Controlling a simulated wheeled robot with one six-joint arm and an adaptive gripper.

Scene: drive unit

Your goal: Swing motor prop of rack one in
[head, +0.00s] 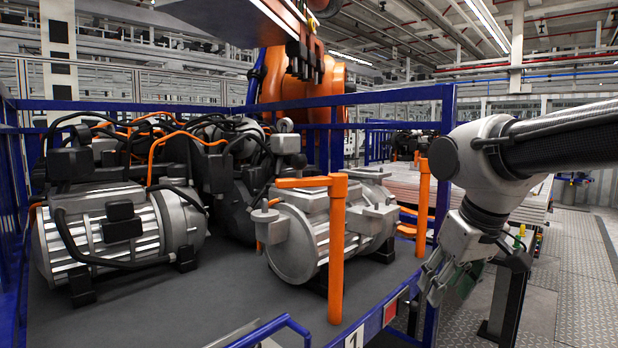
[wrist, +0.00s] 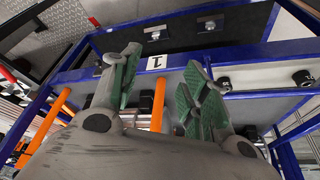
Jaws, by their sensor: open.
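The orange motor prop (head: 337,250) stands upright at the front of rack one, in front of a grey motor (head: 300,235). Its short top arm points left across the motor's upper front; I cannot tell whether it touches. The rack's blue frame (head: 395,98) carries a white plate with a 1 (head: 353,338), which also shows in the wrist view (wrist: 156,62). My gripper (head: 436,278) is open and empty, right of the prop and outside the rack's front edge. In the wrist view its green-padded fingers (wrist: 160,85) are spread, with an orange post (wrist: 158,105) seen between them.
Another motor (head: 120,235) with black and orange cables sits at the left on the rack. A blue rail (head: 270,330) crosses the lower front. The patterned floor at the right is clear.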

